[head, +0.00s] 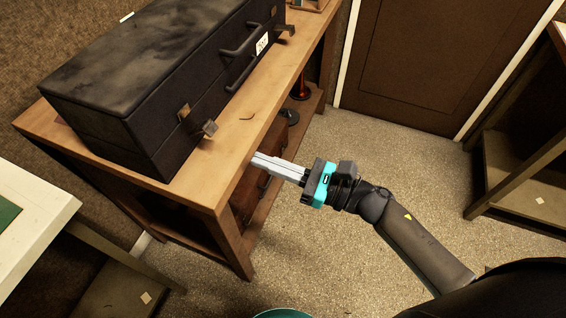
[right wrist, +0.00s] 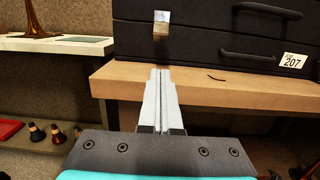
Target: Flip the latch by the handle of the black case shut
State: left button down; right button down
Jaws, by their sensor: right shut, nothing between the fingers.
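The black case (head: 150,75) lies on a wooden bench with its lid down. Its handle (head: 238,48) is on the front face beside a white tag. A brass latch (head: 205,128) nearer to me sticks out from the front face, its plate standing away from the case. It also shows in the right wrist view (right wrist: 161,24). Another latch (head: 286,28) sticks out past the handle, at the far end. My right gripper (head: 256,160) is shut and empty, in front of the bench edge, below and right of the near latch, apart from it. My left gripper is not in view.
The wooden bench top (head: 222,150) has a narrow bare strip before the case, with a small dark curved piece (head: 246,116) on it. A white table (head: 30,235) stands at left. Shelves (head: 520,160) stand at right. The floor between is clear.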

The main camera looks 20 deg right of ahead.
aim_at(203, 131)
jog(key=x, duration=0.4)
jog(key=shift+r, duration=0.1)
jog(key=shift+w+a+r+p, duration=0.5)
jog(key=shift+a+r+p, duration=0.25)
jog(key=shift+r, duration=0.15)
jog(key=shift+w+a+r, duration=0.3)
jog(key=shift+a+r, duration=0.1)
jog(key=shift+r, duration=0.15)
